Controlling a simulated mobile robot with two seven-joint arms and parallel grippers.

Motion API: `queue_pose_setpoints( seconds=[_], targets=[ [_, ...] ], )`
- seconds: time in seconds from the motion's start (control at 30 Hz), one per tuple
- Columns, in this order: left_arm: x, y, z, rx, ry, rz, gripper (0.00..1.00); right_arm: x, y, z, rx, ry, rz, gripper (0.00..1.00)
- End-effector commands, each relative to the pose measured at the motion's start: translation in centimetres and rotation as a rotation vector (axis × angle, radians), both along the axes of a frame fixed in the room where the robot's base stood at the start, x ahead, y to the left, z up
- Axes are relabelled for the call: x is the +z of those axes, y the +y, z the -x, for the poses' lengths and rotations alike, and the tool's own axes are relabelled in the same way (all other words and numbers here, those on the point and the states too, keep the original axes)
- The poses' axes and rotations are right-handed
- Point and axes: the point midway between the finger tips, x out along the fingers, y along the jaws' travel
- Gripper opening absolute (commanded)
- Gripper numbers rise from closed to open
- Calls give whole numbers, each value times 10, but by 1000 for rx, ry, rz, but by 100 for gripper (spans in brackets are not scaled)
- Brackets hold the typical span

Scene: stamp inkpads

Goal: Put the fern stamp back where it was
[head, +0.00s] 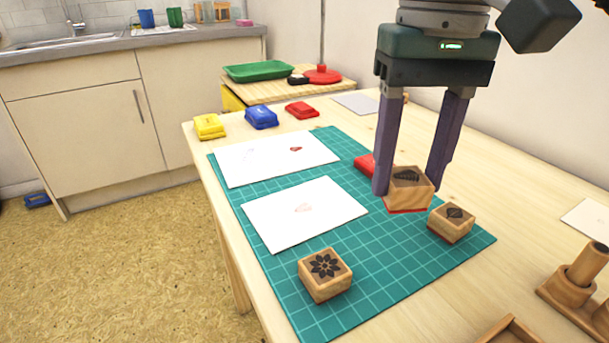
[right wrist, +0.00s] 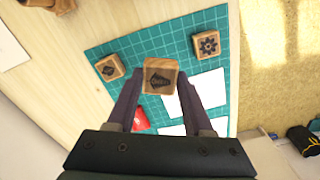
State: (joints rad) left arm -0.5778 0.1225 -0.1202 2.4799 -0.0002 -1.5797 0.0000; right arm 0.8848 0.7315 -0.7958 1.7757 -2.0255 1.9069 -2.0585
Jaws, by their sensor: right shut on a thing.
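The fern stamp (head: 409,190) is a wooden block with a dark fern picture on top and a red line along its bottom edge. My right gripper (head: 410,186) is shut on it, one finger on each side, over the green cutting mat (head: 400,270). I cannot tell whether its base touches the mat. It also shows between the fingers in the right wrist view (right wrist: 160,78). A leaf stamp (head: 451,223) stands just right of it, and a flower stamp (head: 325,275) stands at the mat's front left. My left gripper is not in view.
A red pad (head: 364,163) sits behind the right gripper, partly hidden. Two white cards (head: 290,225) lie on the mat with red prints. Yellow (head: 209,126), blue (head: 261,117) and red (head: 302,109) inkpads line the back. A wooden stand (head: 580,285) is at right.

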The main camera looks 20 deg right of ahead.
Motion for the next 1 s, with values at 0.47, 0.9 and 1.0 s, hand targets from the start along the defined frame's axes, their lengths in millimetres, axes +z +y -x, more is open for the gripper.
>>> queue_pose_setpoints(
  seconds=[0.47,0.9,1.0],
  targets=[
    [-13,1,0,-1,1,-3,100,-64,0,1,-1,4,-1,11],
    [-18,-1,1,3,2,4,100,-84,0,0,1,-1,0,11],
    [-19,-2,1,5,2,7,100,-86,0,0,1,-2,0,54]
  ],
)
